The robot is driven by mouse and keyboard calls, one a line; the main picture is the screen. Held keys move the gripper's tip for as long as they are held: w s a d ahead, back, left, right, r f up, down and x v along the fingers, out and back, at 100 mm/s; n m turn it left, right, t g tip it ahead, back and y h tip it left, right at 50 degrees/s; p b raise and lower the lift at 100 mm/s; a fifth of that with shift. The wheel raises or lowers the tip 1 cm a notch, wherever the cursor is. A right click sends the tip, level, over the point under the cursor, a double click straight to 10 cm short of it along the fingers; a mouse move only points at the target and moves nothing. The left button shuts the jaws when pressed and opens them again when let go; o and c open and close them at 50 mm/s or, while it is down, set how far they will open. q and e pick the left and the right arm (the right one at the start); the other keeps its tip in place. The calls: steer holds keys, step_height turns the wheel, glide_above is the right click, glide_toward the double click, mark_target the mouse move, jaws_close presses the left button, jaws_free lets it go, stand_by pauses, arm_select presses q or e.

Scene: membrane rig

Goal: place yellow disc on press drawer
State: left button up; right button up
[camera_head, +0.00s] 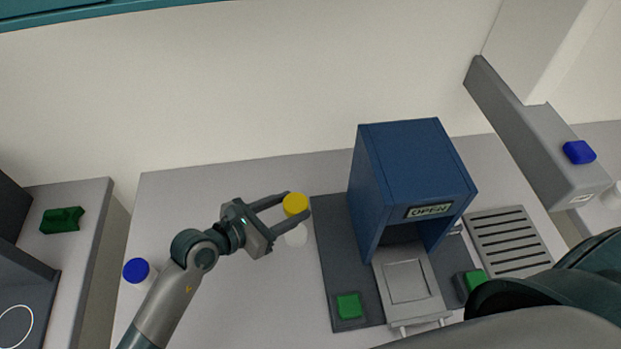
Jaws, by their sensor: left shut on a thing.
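The yellow disc (295,203) is between the fingertips of my left gripper (296,206), which is shut on it. A small white round thing (297,236) shows just below the disc; I cannot tell whether they touch. The blue press (400,180) with an OPEN sign stands right of my left gripper. Its grey drawer (434,303) sticks out at the front, with a square recessed plate that looks empty. My left gripper is left of the press, apart from the drawer. My right gripper is not in view.
Green buttons (348,306) flank the drawer on the dark base (332,245). A white container with a blue top (136,270) stands at the left. A slotted grey rack (507,240) lies right of the press. My right arm covers the lower right. The table (240,310) between is clear.

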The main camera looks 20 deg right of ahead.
arm_select(q)
steer(key=shift+n+t+y, duration=0.7)
steer(key=shift+n+t, duration=0.2)
steer(key=w+a+f+b, duration=0.1)
steer(key=a+b, duration=0.2)
steer(key=a, duration=0.3)
steer(key=w+a+f+b, duration=0.1)
steer(key=a+b, duration=0.2)
steer(key=a, duration=0.3)
steer(key=w+a+f+b, duration=0.1)
steer(key=a+b, duration=0.2)
steer(key=a, duration=0.3)
steer(key=shift+a+f, duration=0.3)
steer(key=s+a+r+b, duration=0.1)
steer(key=a+r+b, duration=0.3)
steer(key=a, duration=0.8)
steer(key=b, duration=0.2)
steer(key=shift+s+a+n+b, duration=0.2)
steer(key=shift+s+n+b, duration=0.1)
steer(key=shift+s+n, duration=0.1)
steer(key=shift+t, duration=0.4)
